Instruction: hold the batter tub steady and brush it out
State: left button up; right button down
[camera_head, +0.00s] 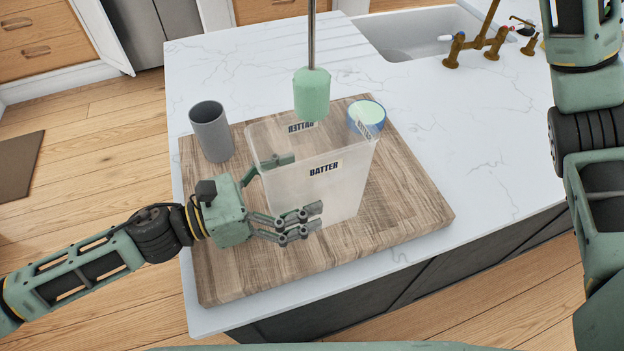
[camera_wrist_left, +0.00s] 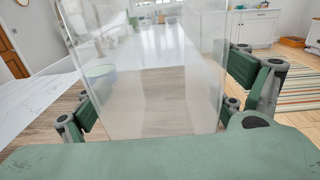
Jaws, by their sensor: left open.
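The clear batter tub (camera_head: 345,190), labelled BATTER, stands upright on a wooden board (camera_head: 240,275). My left gripper (camera_head: 303,188) is open with one finger on either side of the tub's left part. In the left wrist view the tub (camera_wrist_left: 150,100) stands between the spread fingers (camera_wrist_left: 165,105); whether they touch its walls I cannot tell. A green brush head (camera_head: 312,94) on a thin metal rod hangs above the tub's rear rim. The rod's upper end is out of frame. My right arm shows at the right edge, but its gripper is out of view.
A grey cup (camera_head: 210,132) stands at the board's back left. A round blue container with a pale green top (camera_head: 366,117) is behind the tub at right. A sink (camera_head: 415,35) and brass tap (camera_head: 475,45) lie beyond. The white counter (camera_head: 490,120) is clear at right.

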pick_arm(q)
jog(key=v, duration=1)
jog(key=shift+f, duration=0.15)
jog(key=shift+v, duration=1.05)
